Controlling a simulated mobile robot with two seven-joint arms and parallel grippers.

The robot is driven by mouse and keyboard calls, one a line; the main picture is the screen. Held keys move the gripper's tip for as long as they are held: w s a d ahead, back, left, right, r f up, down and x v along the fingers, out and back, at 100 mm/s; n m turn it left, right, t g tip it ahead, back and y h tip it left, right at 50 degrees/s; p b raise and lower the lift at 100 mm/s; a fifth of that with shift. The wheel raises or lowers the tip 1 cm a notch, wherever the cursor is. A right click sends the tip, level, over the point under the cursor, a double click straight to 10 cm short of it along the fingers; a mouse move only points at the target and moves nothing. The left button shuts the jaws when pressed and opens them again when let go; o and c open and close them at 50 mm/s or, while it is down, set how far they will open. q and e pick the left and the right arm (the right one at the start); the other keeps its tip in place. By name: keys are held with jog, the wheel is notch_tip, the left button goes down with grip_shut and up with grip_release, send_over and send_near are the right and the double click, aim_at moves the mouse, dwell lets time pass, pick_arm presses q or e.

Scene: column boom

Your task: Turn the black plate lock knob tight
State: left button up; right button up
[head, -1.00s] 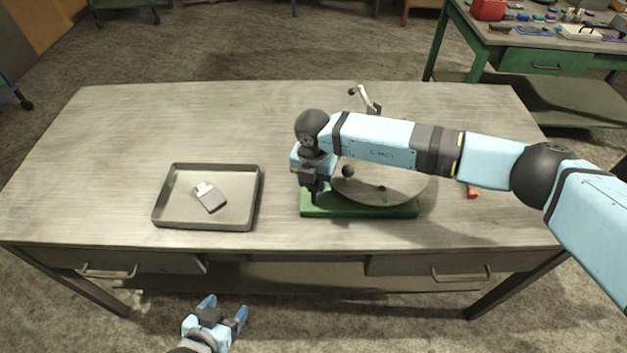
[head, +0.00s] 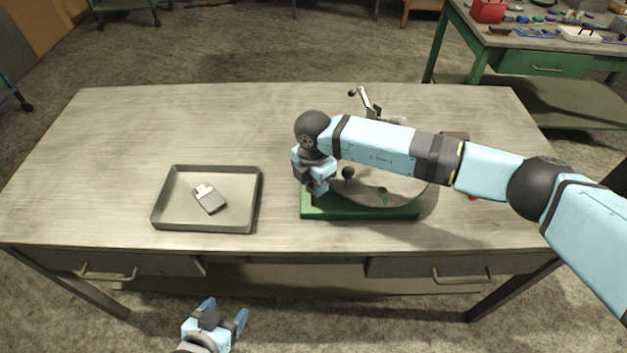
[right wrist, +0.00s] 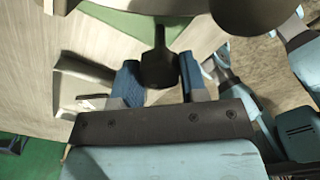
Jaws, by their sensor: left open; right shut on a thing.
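The black plate lock knob (right wrist: 158,68) shows in the right wrist view as a dark head with a stem, between my right gripper's blue fingers (right wrist: 160,84). My right gripper (head: 317,194) is shut on it, at the left end of the green base (head: 360,212) in the head view. The gripper hides the knob there. A round grey plate (head: 400,190) sits above the base, partly hidden by my right arm. A black ball knob (head: 348,173) stands beside the gripper. My left gripper (head: 224,309) is open and empty, low in front of the table.
A grey tray (head: 160,215) holding a metal lighter-like piece (head: 208,199) lies left on the table (head: 230,120). A lever with a dark ball (head: 366,98) rises behind the plate. A small red thing (head: 473,197) lies right. The table's back left is clear.

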jog(key=o, duration=0.9)
notch_tip(320, 180, up, 14)
jog(key=shift+f+b, duration=0.1)
jog(key=shift+b, duration=0.95)
